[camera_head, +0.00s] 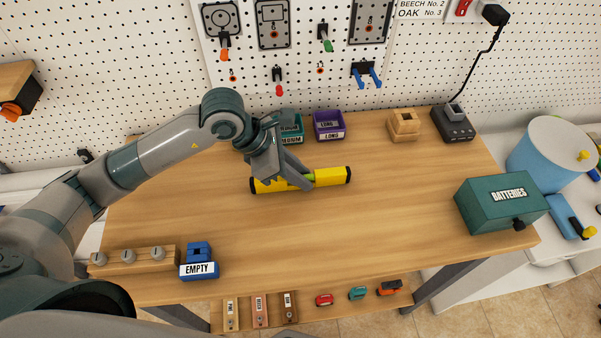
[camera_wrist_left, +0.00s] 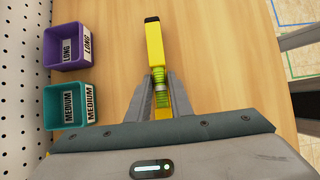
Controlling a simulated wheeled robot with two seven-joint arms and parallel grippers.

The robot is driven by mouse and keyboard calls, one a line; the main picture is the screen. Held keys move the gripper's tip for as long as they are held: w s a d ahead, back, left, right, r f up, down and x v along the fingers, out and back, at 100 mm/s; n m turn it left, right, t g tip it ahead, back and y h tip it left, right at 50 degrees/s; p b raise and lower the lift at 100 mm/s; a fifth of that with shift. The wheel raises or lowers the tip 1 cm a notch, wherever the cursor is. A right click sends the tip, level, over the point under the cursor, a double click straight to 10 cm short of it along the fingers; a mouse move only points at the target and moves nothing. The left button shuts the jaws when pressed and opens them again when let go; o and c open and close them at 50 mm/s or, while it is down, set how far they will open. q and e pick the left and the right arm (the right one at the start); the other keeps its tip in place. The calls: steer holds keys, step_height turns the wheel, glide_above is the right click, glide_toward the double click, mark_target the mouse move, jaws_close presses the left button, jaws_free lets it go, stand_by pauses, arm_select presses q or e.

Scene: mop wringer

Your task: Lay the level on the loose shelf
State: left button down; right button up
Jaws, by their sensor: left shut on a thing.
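The yellow level (camera_head: 332,177) with black ends is at the middle of the wooden bench, lying roughly left to right. My left gripper (camera_head: 305,181) is shut on it near its middle, over the green vial. The left wrist view also shows the level (camera_wrist_left: 154,45) between the two fingers (camera_wrist_left: 160,90), with one end pointing away. I cannot tell whether the level touches the bench top or is just above it. A wooden shelf (camera_head: 14,76) with an orange knob is on the pegboard at the far left, partly cut off; I cannot tell whether it is loose. My right gripper is not in view.
Medium bin (camera_head: 291,139) and purple long bin (camera_head: 328,134) stand behind the level. The green batteries box (camera_head: 500,205) is at the right, the blue empty bin (camera_head: 199,270) at the front left. The bench (camera_head: 360,235) is clear in front of the level.

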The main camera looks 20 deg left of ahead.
arm_select(q)
steer(key=c, duration=1.6)
jaws_free()
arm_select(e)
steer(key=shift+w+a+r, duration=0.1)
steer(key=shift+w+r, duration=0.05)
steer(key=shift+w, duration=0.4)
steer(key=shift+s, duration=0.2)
